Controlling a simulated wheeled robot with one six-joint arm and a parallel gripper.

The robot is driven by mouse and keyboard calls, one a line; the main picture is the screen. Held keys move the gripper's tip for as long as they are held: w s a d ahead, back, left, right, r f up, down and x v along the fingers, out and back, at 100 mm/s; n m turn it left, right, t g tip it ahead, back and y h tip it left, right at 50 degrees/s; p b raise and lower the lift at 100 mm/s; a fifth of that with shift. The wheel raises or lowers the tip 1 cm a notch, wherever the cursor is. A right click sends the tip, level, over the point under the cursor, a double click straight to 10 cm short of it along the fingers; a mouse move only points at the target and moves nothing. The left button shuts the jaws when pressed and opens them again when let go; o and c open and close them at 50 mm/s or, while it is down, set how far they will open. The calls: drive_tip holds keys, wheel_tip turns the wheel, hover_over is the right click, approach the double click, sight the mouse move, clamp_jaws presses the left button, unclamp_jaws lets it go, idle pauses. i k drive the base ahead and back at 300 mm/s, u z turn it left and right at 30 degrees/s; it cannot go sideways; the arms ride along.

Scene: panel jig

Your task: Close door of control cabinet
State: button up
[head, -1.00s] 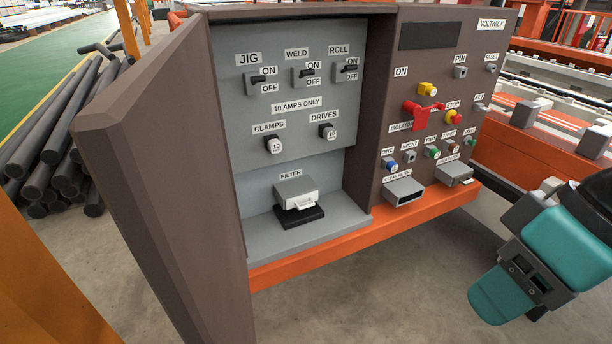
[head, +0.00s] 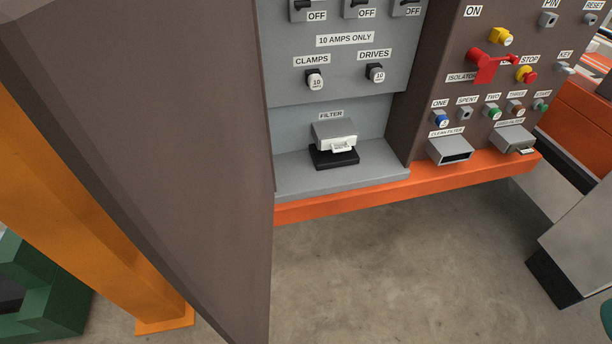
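The control cabinet's brown door (head: 170,150) stands wide open. It fills the left part of the head view, close to the camera, with its top and bottom cut off. The cabinet's open compartment (head: 290,130) shows grey panels with switches, two fuse knobs marked CLAMPS and DRIVES, and a filter block (head: 334,134) on a black base. A grey piece with a black end (head: 575,245), and a bit of teal beside it, show at the right edge. They look like part of my arm or gripper, well away from the door. Both fingertips cannot be made out.
Right of the compartment, the brown control face (head: 440,95) carries a red isolator handle (head: 490,65), buttons and two filter trays. An orange rail (head: 340,203) runs below the cabinet. An orange post (head: 90,215) and green object (head: 45,290) stand left. Concrete floor below is clear.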

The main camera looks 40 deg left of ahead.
sight(156, 108)
drive_tip(key=z, duration=0.7)
drive_tip(key=k, duration=1)
drive_tip(key=u, duration=2.75)
